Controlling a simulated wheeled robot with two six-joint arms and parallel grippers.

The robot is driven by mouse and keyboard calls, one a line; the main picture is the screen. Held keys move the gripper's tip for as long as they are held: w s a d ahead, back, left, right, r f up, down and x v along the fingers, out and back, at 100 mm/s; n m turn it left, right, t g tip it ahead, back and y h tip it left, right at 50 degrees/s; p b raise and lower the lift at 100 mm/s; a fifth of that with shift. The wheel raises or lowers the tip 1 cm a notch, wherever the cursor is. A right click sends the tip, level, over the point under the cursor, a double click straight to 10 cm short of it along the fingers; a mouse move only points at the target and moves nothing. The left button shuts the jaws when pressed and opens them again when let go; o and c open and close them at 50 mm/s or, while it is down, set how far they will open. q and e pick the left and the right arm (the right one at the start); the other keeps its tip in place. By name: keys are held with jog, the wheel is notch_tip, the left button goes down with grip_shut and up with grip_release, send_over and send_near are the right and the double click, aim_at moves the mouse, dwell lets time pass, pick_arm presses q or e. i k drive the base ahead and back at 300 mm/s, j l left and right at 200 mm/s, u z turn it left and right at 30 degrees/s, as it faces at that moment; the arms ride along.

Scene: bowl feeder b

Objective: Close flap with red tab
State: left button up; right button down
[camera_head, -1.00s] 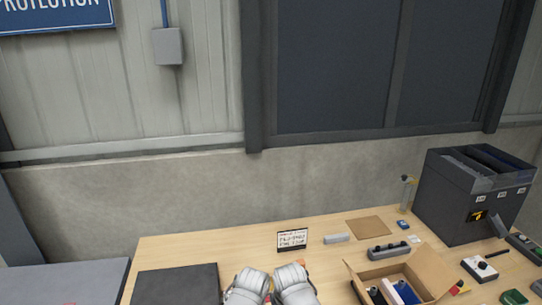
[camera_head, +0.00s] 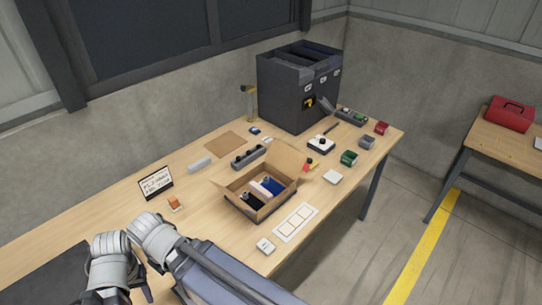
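An open cardboard box (camera_head: 262,208) stands on the wooden table in the middle of the view. It holds a dark, a pale and a blue item. Its far flap (camera_head: 277,157) stands up and another flap (camera_head: 234,190) leans out at the left. A small red and yellow piece (camera_head: 309,165) shows at the box's right corner; I cannot tell whether it is a tab on a flap. My two arms are at the lower left, well apart from the box. Their fingertips cannot be made out, so neither opening is clear.
A black sorter bin (camera_head: 290,92) stands at the back. A grey switch bar (camera_head: 248,157), a label sheet (camera_head: 296,222), a white block (camera_head: 265,246), an orange piece (camera_head: 174,204) and a sign (camera_head: 156,183) surround the box. A red toolbox (camera_head: 510,114) sits on another table.

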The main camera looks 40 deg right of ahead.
aim_at(289, 160)
jog(key=l+u, duration=0.5)
jog(key=u, duration=0.2)
jog(key=k+l+u, duration=0.1)
jog(key=l, duration=0.25)
jog(key=k+l+u, duration=0.15)
jog(key=l, duration=0.15)
jog(key=k+l+u, duration=0.1)
jog(key=l, duration=0.25)
jog(key=k+l+u, duration=0.1)
jog(key=k+l, duration=0.2)
jog(key=l, duration=0.2)
jog(key=k+l, duration=0.2)
jog(key=l, duration=0.25)
jog(key=k+l, duration=0.25)
jog(key=l, duration=0.15)
jog(key=k+l+u, duration=0.1)
jog(key=l, duration=0.35)
jog(key=k+l, duration=0.55)
jog(key=l, duration=0.25)
